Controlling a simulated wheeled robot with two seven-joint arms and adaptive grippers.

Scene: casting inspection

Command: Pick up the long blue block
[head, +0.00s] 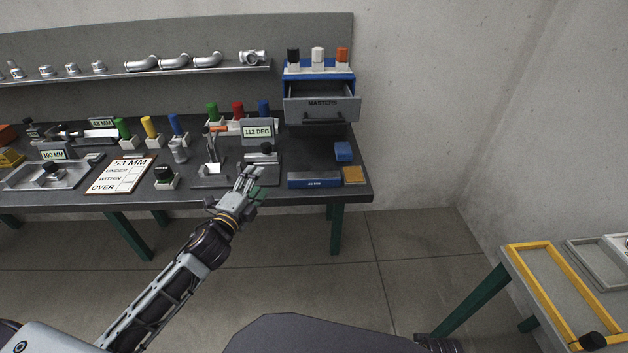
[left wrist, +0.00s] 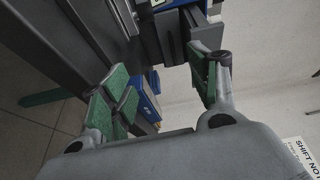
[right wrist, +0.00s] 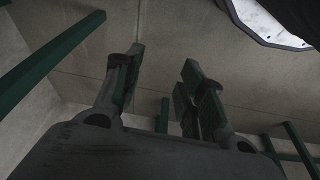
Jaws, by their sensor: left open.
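The long blue block (head: 314,180) lies near the front edge of the dark workbench (head: 318,143), a label on its front face. My left gripper (head: 250,172) is open, to the left of the block and apart from it. My right gripper (right wrist: 160,85) is open and empty in the right wrist view, away from the bench top.
A small blue block (head: 343,151) and a tan block (head: 353,175) stand near the long block. The MASTERS drawer (head: 322,108) is open behind. A gauge with a 112 DEG display (head: 257,132) stands behind my left gripper. A tray table (head: 545,285) is at right.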

